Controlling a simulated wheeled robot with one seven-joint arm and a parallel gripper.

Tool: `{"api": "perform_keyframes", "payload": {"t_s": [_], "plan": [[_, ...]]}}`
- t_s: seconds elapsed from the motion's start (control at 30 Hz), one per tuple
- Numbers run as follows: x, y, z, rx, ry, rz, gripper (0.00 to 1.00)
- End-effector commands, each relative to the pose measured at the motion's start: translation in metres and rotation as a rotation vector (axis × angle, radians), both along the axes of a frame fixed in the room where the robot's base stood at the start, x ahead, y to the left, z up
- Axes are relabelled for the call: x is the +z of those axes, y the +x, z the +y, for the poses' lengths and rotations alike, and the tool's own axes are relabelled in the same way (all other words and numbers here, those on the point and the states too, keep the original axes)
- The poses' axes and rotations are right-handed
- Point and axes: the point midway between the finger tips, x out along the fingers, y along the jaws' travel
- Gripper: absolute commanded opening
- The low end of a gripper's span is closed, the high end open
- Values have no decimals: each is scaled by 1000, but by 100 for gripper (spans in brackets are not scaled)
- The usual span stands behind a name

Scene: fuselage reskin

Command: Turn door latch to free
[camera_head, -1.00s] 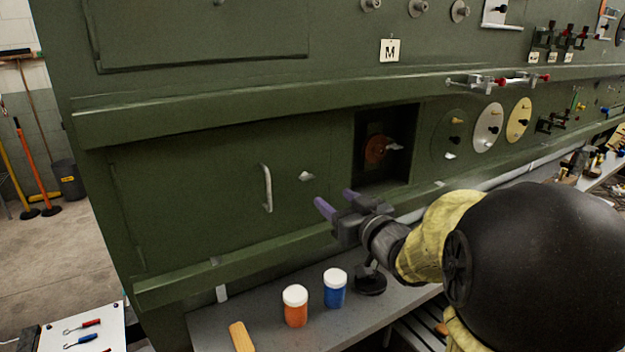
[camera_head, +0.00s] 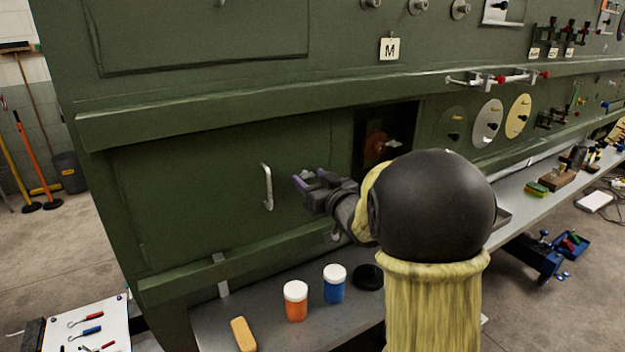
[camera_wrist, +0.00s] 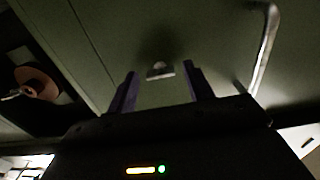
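The door (camera_head: 205,195) is a green panel on the fuselage wall with a pale vertical handle (camera_head: 267,187). The door latch, a small light metal piece, shows in the wrist view (camera_wrist: 160,70) just beyond and between my fingertips. In the head view my gripper hides the latch. My gripper (camera_head: 306,180) has two purple fingers held apart, with a clear gap between them. It also shows in the wrist view (camera_wrist: 160,78). It points at the door, right of the handle, and holds nothing. I cannot tell whether the fingers touch the latch.
An open recess (camera_head: 398,120) with a copper-coloured disc (camera_head: 377,146) is to the right of the door. Below, a grey shelf (camera_head: 265,323) carries an orange jar (camera_head: 296,302), a blue jar (camera_head: 335,285) and a black round piece (camera_head: 369,277). A green ledge (camera_head: 220,114) runs above the door.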

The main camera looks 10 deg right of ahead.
Motion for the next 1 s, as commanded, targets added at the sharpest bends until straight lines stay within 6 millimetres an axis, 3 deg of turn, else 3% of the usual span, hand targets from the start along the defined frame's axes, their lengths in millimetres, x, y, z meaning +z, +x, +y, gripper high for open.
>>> {"api": "perform_keyframes", "payload": {"t_s": [0.03, 0.2, 0.67, 1.0], "plan": [[0, 0, 0, 0, 0, 0, 41], [0, 0, 0, 0, 0, 0, 10], [-2, 0, -1, -2, -66, -24, 10], [-5, -1, -1, -2, -282, -95, 10]]}}
